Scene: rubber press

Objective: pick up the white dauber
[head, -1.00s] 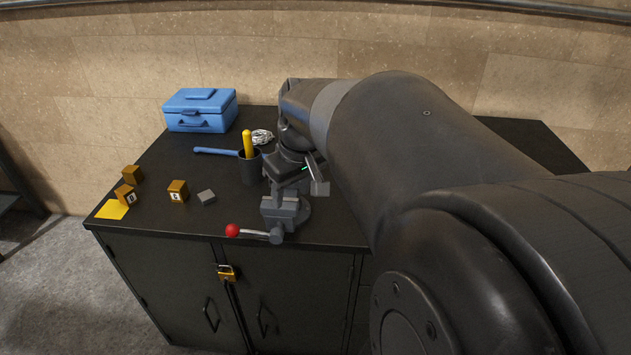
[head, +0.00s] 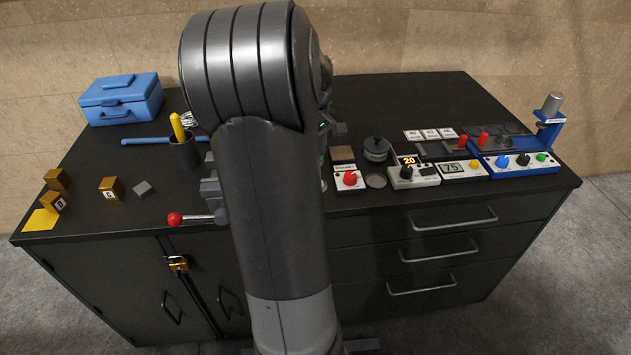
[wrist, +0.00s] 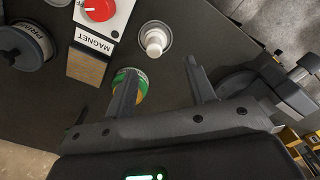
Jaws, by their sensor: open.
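The white dauber (wrist: 155,41) stands on a round grey dish in the wrist view, near the top middle. My gripper (wrist: 161,67) is open and empty, its two fingers pointing toward the dauber. The dauber lies just beyond the fingertips and roughly between their lines, apart from both. In the head view my arm hides the dauber and most of my gripper.
A red-knobbed magnet box (wrist: 100,12) is close left of the dauber. A green-and-yellow round object (wrist: 123,84) lies partly behind the left finger. A dark vise (wrist: 250,85) stands at right. Instruments line the table's right side, including a blue-based device (head: 521,161).

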